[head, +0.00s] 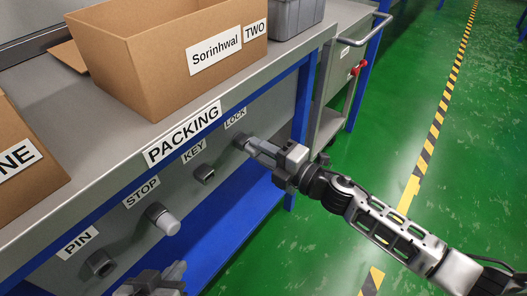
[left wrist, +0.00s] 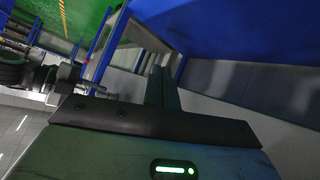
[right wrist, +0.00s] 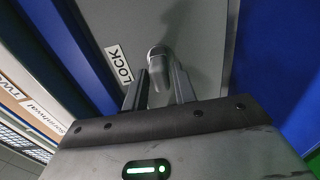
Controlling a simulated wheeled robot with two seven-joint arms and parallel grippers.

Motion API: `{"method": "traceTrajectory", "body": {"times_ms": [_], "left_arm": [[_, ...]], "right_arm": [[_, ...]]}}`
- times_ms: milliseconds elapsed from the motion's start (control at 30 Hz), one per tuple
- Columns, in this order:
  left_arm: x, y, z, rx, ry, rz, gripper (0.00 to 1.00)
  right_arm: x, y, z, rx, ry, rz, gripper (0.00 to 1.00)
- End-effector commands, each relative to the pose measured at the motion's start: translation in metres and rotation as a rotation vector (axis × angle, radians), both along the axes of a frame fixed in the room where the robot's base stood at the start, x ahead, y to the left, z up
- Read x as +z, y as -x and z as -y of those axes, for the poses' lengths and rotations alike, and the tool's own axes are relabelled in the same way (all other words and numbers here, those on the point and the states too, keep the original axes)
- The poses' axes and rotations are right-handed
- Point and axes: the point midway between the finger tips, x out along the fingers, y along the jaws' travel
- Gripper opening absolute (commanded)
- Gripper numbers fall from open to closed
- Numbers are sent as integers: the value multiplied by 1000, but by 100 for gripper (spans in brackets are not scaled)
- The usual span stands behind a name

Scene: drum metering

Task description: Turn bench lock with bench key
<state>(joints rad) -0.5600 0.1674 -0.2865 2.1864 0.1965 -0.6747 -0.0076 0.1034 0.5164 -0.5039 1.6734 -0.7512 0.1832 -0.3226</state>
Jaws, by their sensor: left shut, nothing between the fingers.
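My right gripper (head: 256,146) is at the bench lock, beside the LOCK label (head: 235,118) on the bench front. In the right wrist view its fingers (right wrist: 159,90) stand on both sides of a grey cylindrical piece, the bench key (right wrist: 159,60), which points into the panel below the LOCK label. The lock opening itself is hidden behind the key. The KEY socket (head: 203,173) shows dark with nothing standing out of it. My left gripper (head: 160,278) is low at the bottom edge, away from the panel's fittings; its fingers (left wrist: 162,88) are together and empty.
A light grey knob (head: 163,218) sticks out at STOP, and a dark socket (head: 99,263) is at PIN. Cardboard boxes (head: 140,70) and a grey bin (head: 296,16) stand on the bench top. A grey cabinet (head: 345,75) stands beyond. Green floor (head: 300,245) is clear.

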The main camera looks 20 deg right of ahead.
Motion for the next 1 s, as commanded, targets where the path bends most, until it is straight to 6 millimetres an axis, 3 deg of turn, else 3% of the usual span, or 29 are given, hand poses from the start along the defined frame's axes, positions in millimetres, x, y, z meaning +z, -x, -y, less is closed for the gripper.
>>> {"method": "traceTrajectory", "body": {"times_ms": [633,733,1000], "left_arm": [[-7,2,-2,-4,-15,-25,0],[-16,4,-5,1,-25,-51,0],[-10,2,-5,5,-20,-34,0]], "right_arm": [[-1,2,2,0,0,-2,43],[-2,21,15,1,0,-6,43],[-2,74,57,0,1,-7,43]]}}
